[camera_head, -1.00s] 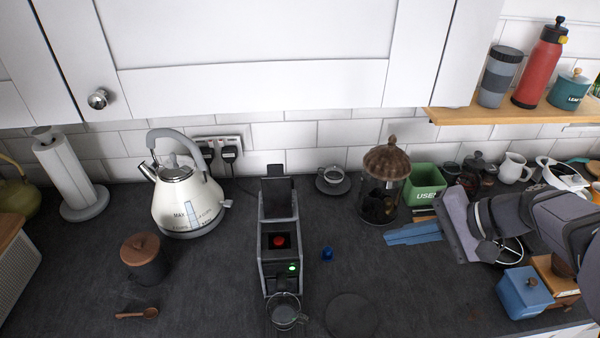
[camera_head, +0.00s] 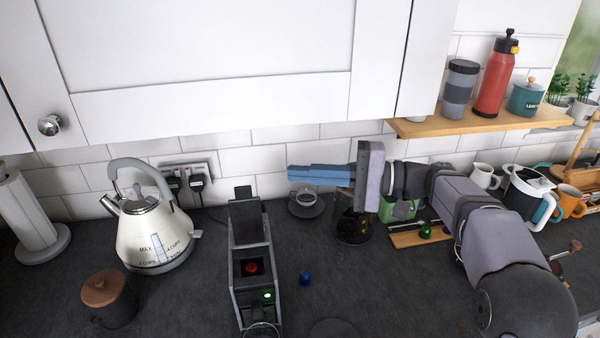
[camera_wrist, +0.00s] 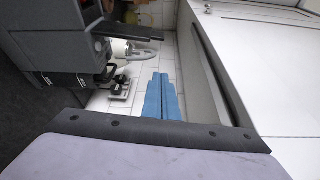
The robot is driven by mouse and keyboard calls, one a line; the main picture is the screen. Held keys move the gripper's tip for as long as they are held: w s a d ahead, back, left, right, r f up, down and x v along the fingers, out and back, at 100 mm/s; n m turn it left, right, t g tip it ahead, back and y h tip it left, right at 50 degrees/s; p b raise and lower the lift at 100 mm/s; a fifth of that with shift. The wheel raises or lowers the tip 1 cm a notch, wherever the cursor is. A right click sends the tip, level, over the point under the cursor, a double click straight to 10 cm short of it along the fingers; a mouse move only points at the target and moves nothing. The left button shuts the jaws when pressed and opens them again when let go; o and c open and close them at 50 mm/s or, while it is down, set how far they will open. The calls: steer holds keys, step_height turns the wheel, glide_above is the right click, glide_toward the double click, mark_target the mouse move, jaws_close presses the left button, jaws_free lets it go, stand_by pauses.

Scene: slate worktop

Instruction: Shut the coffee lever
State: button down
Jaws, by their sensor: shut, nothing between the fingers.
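The coffee machine (camera_head: 240,290) stands on the worktop, left of my gripper. Its lever (camera_head: 247,222) stands raised at the back, and a red capsule (camera_head: 252,268) shows in the open top. A green light glows on the front. In the wrist view the machine (camera_wrist: 60,50) is at the upper left, with the dark lever (camera_wrist: 145,33) sticking out to the right. My gripper (camera_head: 290,173) has blue fingers pressed together, pointing left, empty. It is held above the worktop, right of the lever and apart from it. The fingertips (camera_wrist: 160,77) also show in the wrist view.
A white kettle (camera_head: 152,238) stands left of the machine. A cup on a saucer (camera_head: 305,208) and a blue capsule (camera_head: 305,279) are to its right. White cupboards (camera_head: 220,60) hang above.

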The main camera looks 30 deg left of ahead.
mark_target(247, 216)
steer(key=s+a+p, duration=0.4)
steer(key=s+p, duration=0.1)
steer(key=s, duration=0.1)
steer(key=shift+s+a+p, duration=0.25)
steer(key=shift+a+p, duration=0.1)
steer(key=shift+p, duration=0.05)
steer(key=shift+s+d+f+b, duration=0.1)
steer(key=shift+b, duration=0.55)
